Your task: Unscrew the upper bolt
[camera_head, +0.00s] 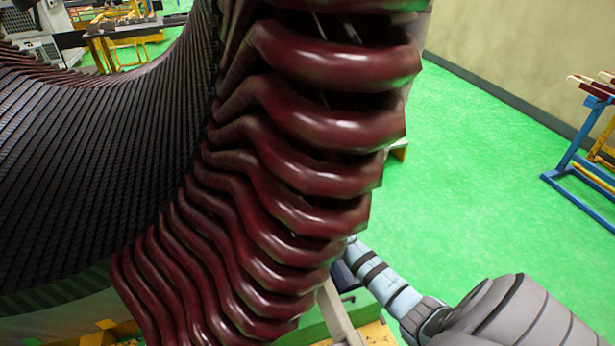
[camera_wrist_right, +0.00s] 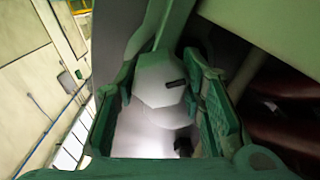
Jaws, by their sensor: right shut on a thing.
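In the right wrist view, my right gripper (camera_wrist_right: 163,88) has its two green fingers on either side of a pale grey hexagonal bolt head (camera_wrist_right: 155,75). It is shut on this bolt. A short dark mark shows on the head. Whether this is the upper bolt cannot be told from this view. In the head view, my right arm comes in from the lower right and passes behind the dark red coils (camera_head: 320,120) of the stator (camera_head: 110,150), so the right gripper and the bolt are hidden there. My left gripper is not in view.
The coils stand close to the right gripper and also show at the right edge of the wrist view (camera_wrist_right: 285,130). A blue rack (camera_head: 575,165) stands at the far right. Green floor (camera_head: 480,170) is open between stator and wall. Yellow stands (camera_head: 120,35) are at the back left.

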